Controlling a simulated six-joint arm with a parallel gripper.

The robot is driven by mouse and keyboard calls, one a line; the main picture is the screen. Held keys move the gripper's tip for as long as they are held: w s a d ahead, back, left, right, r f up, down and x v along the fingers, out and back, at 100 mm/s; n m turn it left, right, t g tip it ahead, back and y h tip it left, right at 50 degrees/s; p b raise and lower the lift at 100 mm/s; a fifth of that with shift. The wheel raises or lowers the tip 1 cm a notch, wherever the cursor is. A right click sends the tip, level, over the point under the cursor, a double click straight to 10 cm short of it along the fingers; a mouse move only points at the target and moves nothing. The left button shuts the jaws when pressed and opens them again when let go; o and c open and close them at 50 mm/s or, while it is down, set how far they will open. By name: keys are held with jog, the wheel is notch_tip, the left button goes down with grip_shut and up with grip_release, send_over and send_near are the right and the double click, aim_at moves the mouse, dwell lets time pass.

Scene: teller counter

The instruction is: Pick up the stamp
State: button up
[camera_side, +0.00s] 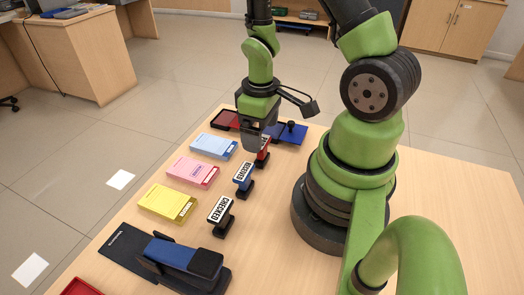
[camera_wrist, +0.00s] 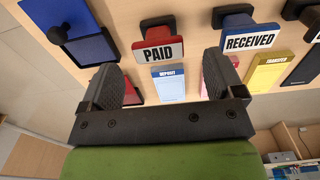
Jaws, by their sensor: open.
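Three stamps stand in a row on the wooden counter. The red PAID stamp (camera_side: 264,151) is partly hidden behind my gripper (camera_side: 253,143) in the side view. In the wrist view the PAID stamp (camera_wrist: 157,46) shows just beyond the space between my gripper's fingers (camera_wrist: 162,64). The blue RECEIVED stamp (camera_side: 244,176) stands nearer the side camera; in the wrist view it (camera_wrist: 250,38) is right of the PAID stamp. The black CHECKED stamp (camera_side: 220,212) is nearest the side camera. My gripper points down, open, with nothing between its fingers.
Blue (camera_side: 215,145), pink (camera_side: 192,172) and yellow (camera_side: 168,203) slip pads lie left of the stamps. A red ink pad (camera_side: 227,119) and a blue ink pad (camera_side: 293,135) lie behind. A large blue-and-black device (camera_side: 178,258) sits in front.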

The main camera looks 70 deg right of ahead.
jog(key=shift+s+f, duration=0.1)
jog(key=shift+f, duration=1.85)
jog(key=c, duration=1)
notch_tip(320, 180, up, 10)
jog(key=shift+r, duration=0.1)
